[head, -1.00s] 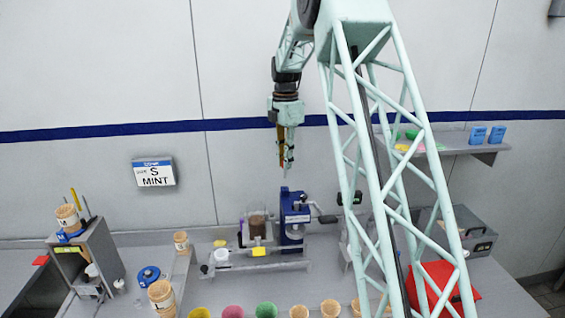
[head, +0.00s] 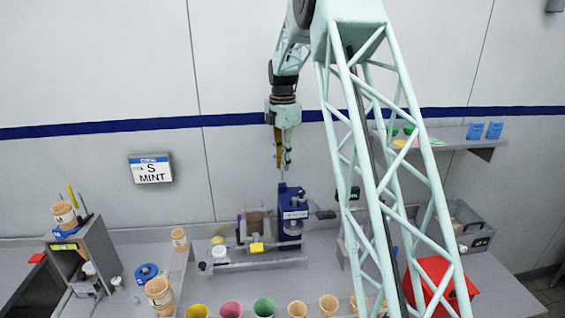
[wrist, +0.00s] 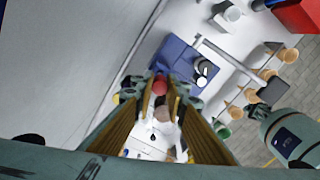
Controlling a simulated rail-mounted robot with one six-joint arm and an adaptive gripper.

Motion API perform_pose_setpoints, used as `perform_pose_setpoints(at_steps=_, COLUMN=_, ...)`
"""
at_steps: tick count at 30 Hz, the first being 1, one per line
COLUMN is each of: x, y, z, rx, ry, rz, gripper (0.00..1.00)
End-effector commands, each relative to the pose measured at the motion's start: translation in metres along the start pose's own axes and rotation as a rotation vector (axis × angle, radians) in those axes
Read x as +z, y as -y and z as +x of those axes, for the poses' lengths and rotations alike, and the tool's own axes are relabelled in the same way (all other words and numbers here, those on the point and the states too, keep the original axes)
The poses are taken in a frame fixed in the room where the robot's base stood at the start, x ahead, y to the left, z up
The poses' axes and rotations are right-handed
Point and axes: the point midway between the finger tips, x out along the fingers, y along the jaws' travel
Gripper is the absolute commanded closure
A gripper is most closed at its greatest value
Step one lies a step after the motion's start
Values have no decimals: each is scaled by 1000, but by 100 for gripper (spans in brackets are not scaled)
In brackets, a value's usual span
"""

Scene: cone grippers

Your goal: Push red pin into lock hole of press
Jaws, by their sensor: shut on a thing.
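My gripper (head: 284,164) hangs fingers down, just above the blue press (head: 293,213) on the bench. In the wrist view its two long fingers (wrist: 160,98) are shut on the red pin (wrist: 159,85), whose round red head shows between the fingertips. The blue body of the press (wrist: 178,58) lies just beyond the pin in that view. The pin appears apart from the press. The lock hole cannot be made out, and the pin's lower part is hidden or too small to tell.
A yellow block (head: 257,247) and a brownish cylinder (head: 255,222) sit left of the press. A row of coloured cups (head: 231,310) lines the front. A red box (head: 440,287) stands at right, and a wall shelf (head: 470,146) is at upper right.

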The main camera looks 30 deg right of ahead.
Motion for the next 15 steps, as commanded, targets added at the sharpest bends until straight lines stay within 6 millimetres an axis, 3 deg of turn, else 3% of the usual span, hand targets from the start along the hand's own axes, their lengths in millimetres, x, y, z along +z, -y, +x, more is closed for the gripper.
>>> perform_pose_setpoints(at_steps=15, x=0, y=0, z=14, rx=1, ry=0, rz=0, gripper=94)
